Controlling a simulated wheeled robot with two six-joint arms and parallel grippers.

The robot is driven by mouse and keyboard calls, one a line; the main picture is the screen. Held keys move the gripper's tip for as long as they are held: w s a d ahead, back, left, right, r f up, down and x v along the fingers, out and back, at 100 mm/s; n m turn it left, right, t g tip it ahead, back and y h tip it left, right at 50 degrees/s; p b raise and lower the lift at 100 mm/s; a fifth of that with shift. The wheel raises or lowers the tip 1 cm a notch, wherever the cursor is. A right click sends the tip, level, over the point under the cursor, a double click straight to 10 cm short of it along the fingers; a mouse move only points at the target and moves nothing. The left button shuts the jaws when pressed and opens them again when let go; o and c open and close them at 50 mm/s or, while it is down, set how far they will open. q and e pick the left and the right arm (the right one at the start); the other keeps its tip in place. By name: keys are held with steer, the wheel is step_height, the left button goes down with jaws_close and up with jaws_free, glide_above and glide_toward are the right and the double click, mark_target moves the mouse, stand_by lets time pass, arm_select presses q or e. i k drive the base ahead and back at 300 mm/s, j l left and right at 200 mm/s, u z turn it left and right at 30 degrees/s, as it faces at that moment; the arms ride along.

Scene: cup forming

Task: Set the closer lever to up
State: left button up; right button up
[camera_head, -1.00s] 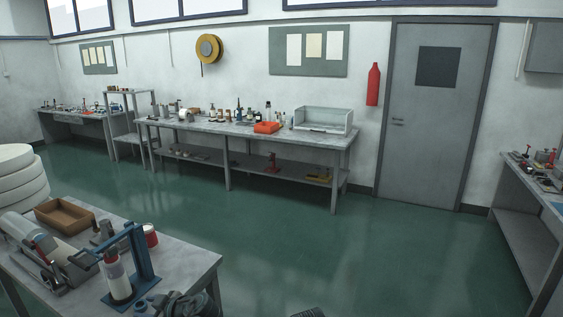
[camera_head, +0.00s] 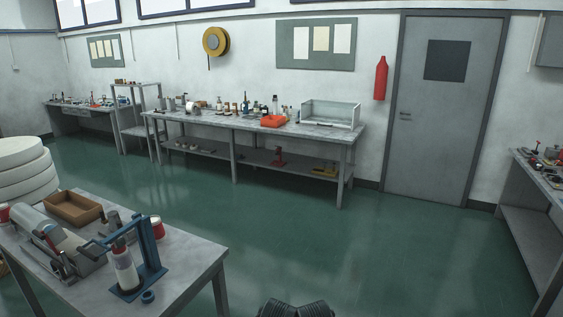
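The closer is a blue upright frame (camera_head: 151,248) on a flat blue base, on the near table at the lower left. Its lever (camera_head: 100,241) reaches out to the left from the top of the frame and slopes somewhat downward. A white bottle (camera_head: 125,272) with a reddish top stands on the base beneath it. Neither of my grippers can be made out clearly. A dark ribbed part of mine shows at the bottom edge, right of the near table and apart from the closer.
The near table (camera_head: 190,262) also holds a brown tray (camera_head: 73,208), a grey cylindrical machine, a red-and-white can (camera_head: 157,226) and a small blue ring (camera_head: 148,297). White round stacked pieces (camera_head: 22,168) stand at the left. The green floor (camera_head: 345,245) is clear beyond the table.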

mark_target(121, 242)
steer(key=u, duration=1.45)
